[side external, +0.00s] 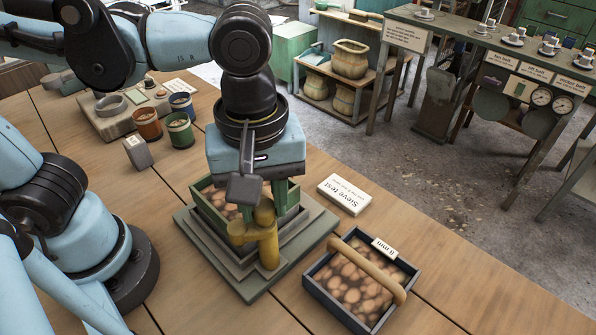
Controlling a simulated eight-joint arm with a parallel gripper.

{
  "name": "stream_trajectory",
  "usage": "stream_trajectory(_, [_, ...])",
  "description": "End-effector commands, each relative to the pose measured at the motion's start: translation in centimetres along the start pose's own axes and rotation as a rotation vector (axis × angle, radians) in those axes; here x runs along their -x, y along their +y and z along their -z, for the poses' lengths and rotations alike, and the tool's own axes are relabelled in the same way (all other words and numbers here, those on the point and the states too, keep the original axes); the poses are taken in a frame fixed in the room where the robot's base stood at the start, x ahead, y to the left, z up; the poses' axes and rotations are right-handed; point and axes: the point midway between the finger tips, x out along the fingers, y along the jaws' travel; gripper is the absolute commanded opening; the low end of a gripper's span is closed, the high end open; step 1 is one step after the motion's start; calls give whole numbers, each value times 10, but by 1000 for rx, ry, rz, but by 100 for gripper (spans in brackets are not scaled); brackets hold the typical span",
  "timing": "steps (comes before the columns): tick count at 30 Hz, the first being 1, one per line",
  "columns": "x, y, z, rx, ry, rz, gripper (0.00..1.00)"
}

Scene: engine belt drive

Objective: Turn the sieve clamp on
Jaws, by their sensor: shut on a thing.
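The sieve (201,203) is a green-walled box with round brown lumps inside. It sits on a grey stepped base (318,241) on the wooden table. The sieve clamp (268,246) is yellow, with an upright post and a short arm pointing left, at the front right side of the sieve. My gripper (264,207) points down from above and is shut on the upper part of the clamp. Its body covers the back of the sieve and the clamp's top, so the exact finger contact is partly hidden.
A dark tray (317,291) of brown lumps with a wooden handle (368,264), labelled "8 mm", stands at the right. A "Sieve test" sign (344,194) lies behind it. Several cups, including a green one (180,132), and a small grey block (138,153) stand at the back left.

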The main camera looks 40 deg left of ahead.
Motion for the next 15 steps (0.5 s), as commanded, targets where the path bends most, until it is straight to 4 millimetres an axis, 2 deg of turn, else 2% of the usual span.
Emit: stream_trajectory(15, [0,0,0,-491,1,1,2])
